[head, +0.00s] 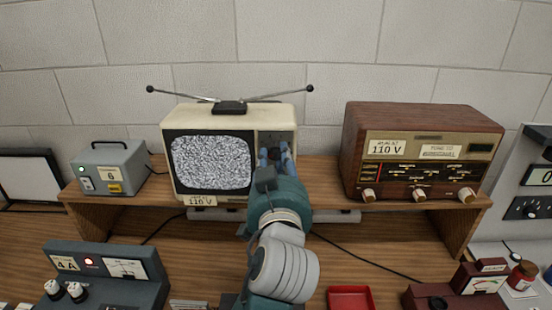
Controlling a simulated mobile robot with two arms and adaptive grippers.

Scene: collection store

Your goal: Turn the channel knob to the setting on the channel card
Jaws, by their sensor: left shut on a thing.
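A cream television (224,110) stands on the wooden shelf, its screen (211,162) full of grey static. My left gripper (275,157) is at the control panel right of the screen. Its blue fingers are shut on the channel knob, which they and the arm mostly hide; the knob's setting cannot be read. I cannot tell for sure which label is the channel card. A white label reading 6 (110,175) is on the grey box (107,155) at the left. My right gripper is not in view.
A wooden radio (424,118) with several knobs stands right of the television on the shelf (328,190). A grey meter unit (100,272) is at lower left and a red tray (350,299) at lower middle. Two antenna rods (270,93) spread above the television.

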